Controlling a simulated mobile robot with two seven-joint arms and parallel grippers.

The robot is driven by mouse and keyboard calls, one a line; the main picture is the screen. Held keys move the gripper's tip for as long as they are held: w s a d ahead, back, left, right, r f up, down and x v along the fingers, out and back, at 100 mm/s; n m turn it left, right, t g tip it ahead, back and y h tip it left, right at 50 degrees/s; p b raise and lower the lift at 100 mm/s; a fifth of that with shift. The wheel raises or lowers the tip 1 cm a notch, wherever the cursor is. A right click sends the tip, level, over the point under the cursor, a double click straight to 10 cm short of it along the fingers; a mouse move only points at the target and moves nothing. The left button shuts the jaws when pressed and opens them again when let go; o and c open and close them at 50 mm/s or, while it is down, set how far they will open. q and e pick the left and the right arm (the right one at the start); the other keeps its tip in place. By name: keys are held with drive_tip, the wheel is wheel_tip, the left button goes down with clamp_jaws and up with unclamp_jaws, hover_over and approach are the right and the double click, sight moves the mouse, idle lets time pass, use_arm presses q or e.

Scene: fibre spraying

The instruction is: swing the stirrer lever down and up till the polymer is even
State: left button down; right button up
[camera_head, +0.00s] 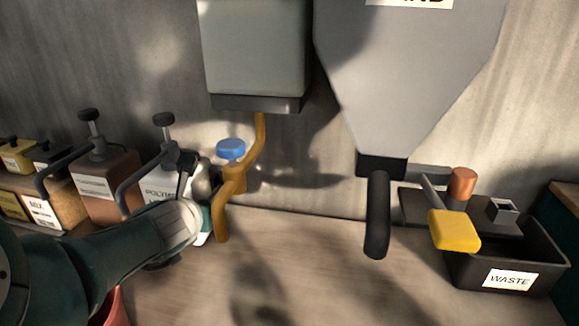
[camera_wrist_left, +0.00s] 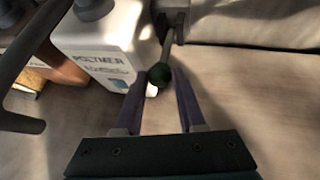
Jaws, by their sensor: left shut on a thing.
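The white polymer container (camera_wrist_left: 98,38), labelled POLYMER, stands at the upper left of the left wrist view. It also shows in the head view (camera_head: 157,188), partly hidden behind my left arm. The stirrer lever (camera_wrist_left: 167,46) is a thin grey rod beside the container, ending in a dark green ball knob (camera_wrist_left: 159,74). My left gripper (camera_wrist_left: 162,79) is shut on the knob, one purple finger on each side. In the head view my arm and wrist hide the knob. The polymer inside cannot be seen. My right gripper is in neither view.
Brown pump container (camera_head: 105,187) and smaller labelled boxes stand left. A grey tank with a yellow spout (camera_head: 225,205) and blue knob (camera_head: 230,149) hangs close by. Right are a grey hopper (camera_head: 405,80) and black WASTE bin (camera_head: 540,250). The middle bench is clear.

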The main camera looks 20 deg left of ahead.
use_arm(q)
drive_tip(key=shift+r+g+p, duration=0.25)
drive_tip(key=shift+g+p, duration=0.05)
drive_tip(key=shift+p, duration=0.05)
idle(0.3)
drive_tip(key=c, duration=0.5)
unclamp_jaws()
drive_tip(key=p+v, duration=0.9)
drive_tip(key=shift+s+d+r, duration=0.15)
drive_tip(key=shift+s+r, duration=0.05)
drive_tip(key=shift+s, duration=0.1)
